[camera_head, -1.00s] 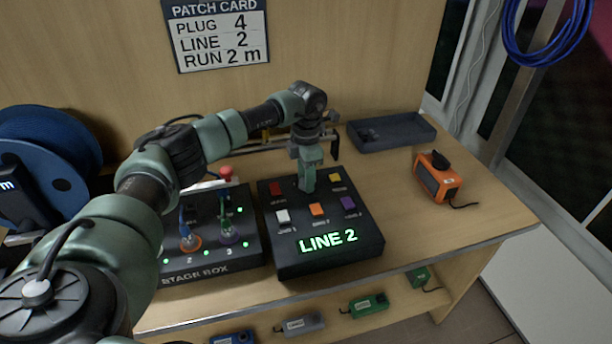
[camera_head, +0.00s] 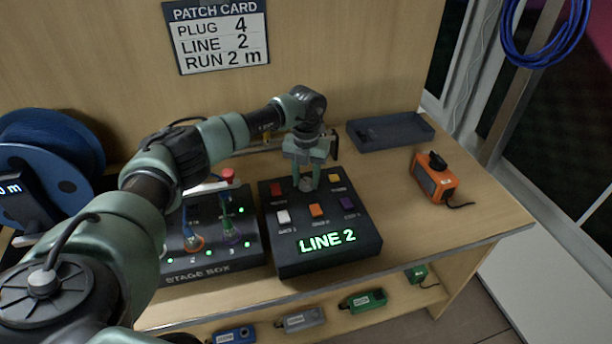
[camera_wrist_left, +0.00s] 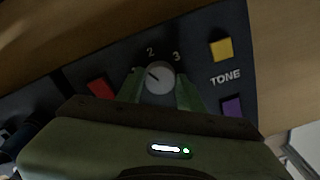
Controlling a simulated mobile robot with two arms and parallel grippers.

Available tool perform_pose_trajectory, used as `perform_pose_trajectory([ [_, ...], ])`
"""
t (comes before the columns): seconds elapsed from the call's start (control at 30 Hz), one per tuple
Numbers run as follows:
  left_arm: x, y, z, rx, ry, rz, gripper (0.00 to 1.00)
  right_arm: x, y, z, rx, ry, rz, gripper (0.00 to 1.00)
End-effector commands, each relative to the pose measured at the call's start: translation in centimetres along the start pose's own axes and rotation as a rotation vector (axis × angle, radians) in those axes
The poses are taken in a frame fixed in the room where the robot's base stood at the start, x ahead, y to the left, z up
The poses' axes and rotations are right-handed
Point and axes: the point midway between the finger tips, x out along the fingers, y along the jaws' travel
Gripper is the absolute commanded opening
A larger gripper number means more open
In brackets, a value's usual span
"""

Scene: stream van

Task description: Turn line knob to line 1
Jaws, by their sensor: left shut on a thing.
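The line box (camera_head: 290,262) is dark and stands on the bench, its display (camera_head: 327,240) reading LINE 2 in green. The round grey line knob (camera_wrist_left: 160,79) shows in the wrist view, with the numbers 2 and 3 above it and its mark toward the upper left. My left gripper (camera_head: 307,186) points down over the back of the box. It is shut on the knob, one finger on each side, as the left wrist view (camera_wrist_left: 160,90) shows. My right gripper is not in view.
Red (camera_head: 277,188), yellow (camera_head: 333,178), white (camera_head: 283,216), orange (camera_head: 316,210) and purple (camera_head: 348,202) buttons surround the knob. The stage box (camera_head: 205,268) with cables is at left. An empty dark tray (camera_head: 390,133) and an orange device (camera_head: 435,180) are at right.

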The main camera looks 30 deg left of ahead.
Motion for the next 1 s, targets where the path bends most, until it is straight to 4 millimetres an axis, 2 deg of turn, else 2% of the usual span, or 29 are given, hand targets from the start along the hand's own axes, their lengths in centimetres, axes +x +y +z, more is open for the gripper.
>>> perform_pose_trajectory([
  [0.03, -0.5, 0.0, 0.3, -0.045, -0.009, -0.003, 0.00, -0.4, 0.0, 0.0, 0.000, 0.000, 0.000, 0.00],
  [0.5, -0.5, 0.0, 0.4, -0.416, -0.011, -0.005, 0.00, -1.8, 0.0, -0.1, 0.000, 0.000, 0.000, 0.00],
  [1.0, -0.5, 0.0, 0.4, -0.552, -0.012, -0.006, 0.00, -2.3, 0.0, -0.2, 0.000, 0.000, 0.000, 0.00],
])
